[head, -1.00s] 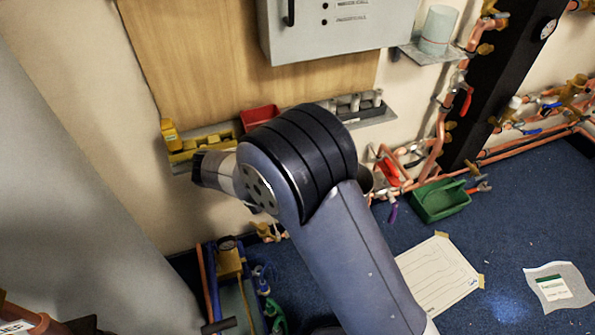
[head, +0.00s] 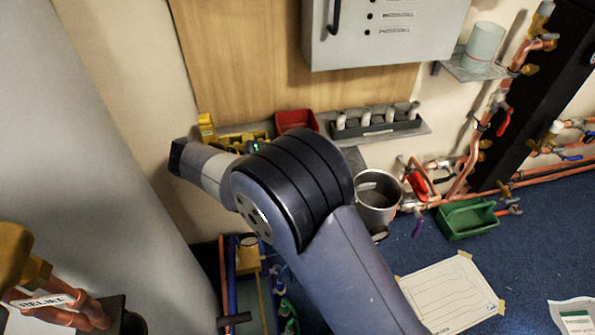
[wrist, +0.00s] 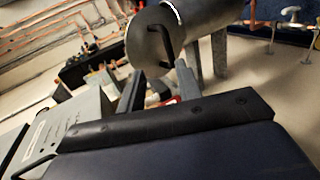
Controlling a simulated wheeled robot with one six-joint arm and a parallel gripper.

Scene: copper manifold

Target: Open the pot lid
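A grey metal pot (head: 377,218) stands beside my arm in the head view, below the wall shelf. My gripper (wrist: 160,82) shows two fingers apart, with nothing seen held, below that handle in the picture. In the head view my arm hides the fingers.
A wall shelf (head: 425,128) holds a red bin (head: 296,121) and pale fittings. A grey cabinet (head: 385,35) hangs above. A green bin (head: 466,219) and a paper sheet (head: 450,295) lie on the blue floor. A pipe labelled RELIEF (head: 50,303) is at lower left.

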